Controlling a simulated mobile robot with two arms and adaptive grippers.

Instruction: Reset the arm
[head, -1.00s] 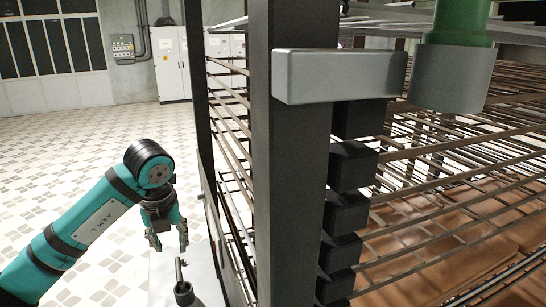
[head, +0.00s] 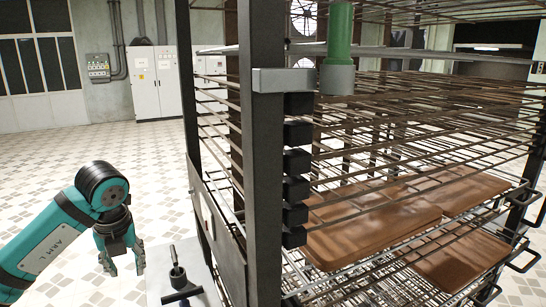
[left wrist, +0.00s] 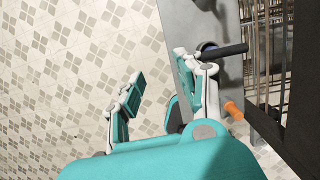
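My left gripper (head: 124,268) hangs fingers-down at the end of my teal left arm, in front of the rack's left side in the head view. It is open and empty. In the left wrist view its two fingers (left wrist: 155,92) stand wide apart over the tiled floor and a grey surface. It looks clear of the rack. My right gripper is not in view. Brown curved boards (head: 370,225) lie on the lower wire shelves of the rack (head: 262,190), to the right of my left arm.
The rack's dark post carries a green handle (head: 340,32) on a grey bracket. A black tool-like part (head: 178,280) stands over a grey surface beside the rack; a black bar (left wrist: 224,50) shows in the left wrist view. Tiled floor is free to the left. Cabinets (head: 158,82) stand far behind.

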